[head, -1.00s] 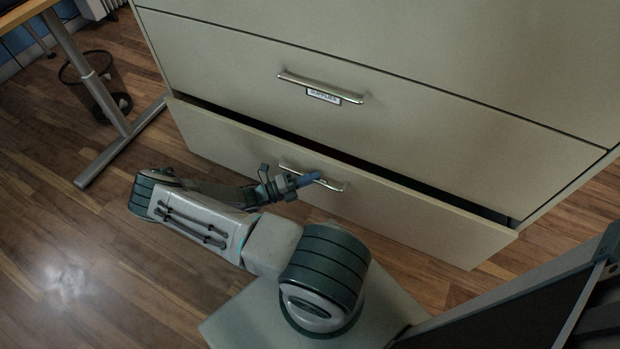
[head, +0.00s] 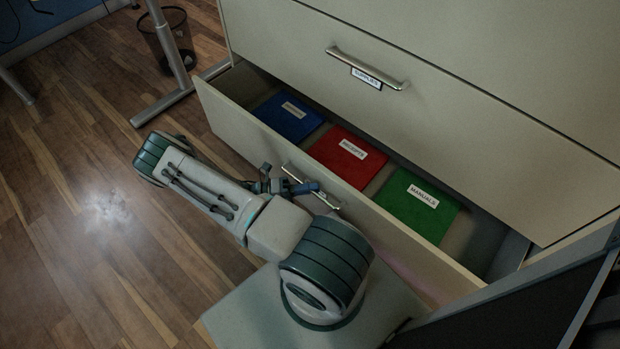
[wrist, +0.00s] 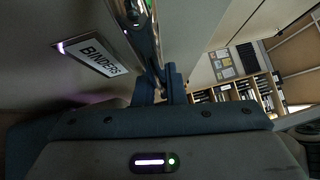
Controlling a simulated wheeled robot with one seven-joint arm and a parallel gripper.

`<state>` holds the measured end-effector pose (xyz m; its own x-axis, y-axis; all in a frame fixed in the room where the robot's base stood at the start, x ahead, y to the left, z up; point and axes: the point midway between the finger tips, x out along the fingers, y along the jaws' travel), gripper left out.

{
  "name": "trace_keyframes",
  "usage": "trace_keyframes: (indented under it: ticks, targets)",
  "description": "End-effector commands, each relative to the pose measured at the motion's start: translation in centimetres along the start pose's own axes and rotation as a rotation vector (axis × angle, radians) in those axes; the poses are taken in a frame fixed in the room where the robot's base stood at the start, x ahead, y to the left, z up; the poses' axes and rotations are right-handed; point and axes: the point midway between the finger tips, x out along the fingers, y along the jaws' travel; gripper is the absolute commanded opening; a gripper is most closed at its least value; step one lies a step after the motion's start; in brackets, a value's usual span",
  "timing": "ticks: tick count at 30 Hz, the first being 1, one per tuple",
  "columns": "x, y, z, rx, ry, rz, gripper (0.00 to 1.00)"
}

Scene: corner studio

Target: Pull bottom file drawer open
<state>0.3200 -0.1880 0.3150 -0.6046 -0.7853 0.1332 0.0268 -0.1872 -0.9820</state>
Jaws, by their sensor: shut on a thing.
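The bottom file drawer (head: 248,139) stands partly open in the head view. Inside lie a blue binder (head: 288,117), a red binder (head: 345,158) labelled RECEIPTS and a green binder (head: 418,206) labelled MANUALS. My gripper (head: 306,189) is at the metal handle (head: 329,200) on the drawer's front and is shut on it. In the wrist view the handle (wrist: 135,14) runs between my gripper's fingers (wrist: 160,88), beside a label (wrist: 90,56) reading BINDERS. My arm hides part of the drawer front in the head view.
The drawer above (head: 440,90) is shut, with its own handle (head: 366,68). A wire waste bin (head: 168,40) and a desk leg (head: 165,106) stand left of the cabinet. The wood floor (head: 70,160) at left is clear. A shelf with books (wrist: 235,92) shows in the wrist view.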

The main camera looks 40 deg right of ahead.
Motion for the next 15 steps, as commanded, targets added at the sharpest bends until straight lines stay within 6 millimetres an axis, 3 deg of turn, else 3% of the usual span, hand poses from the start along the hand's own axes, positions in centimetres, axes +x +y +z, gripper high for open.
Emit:
trace_keyframes:
  ticks: [10,11,15]
  targets:
    - [0.13,0.03,0.05,0.002,0.006,0.001,0.00]
    - [0.13,0.03,0.05,0.002,0.006,0.001,0.16]
    - [0.11,0.01,0.04,0.002,0.005,0.001,0.20]
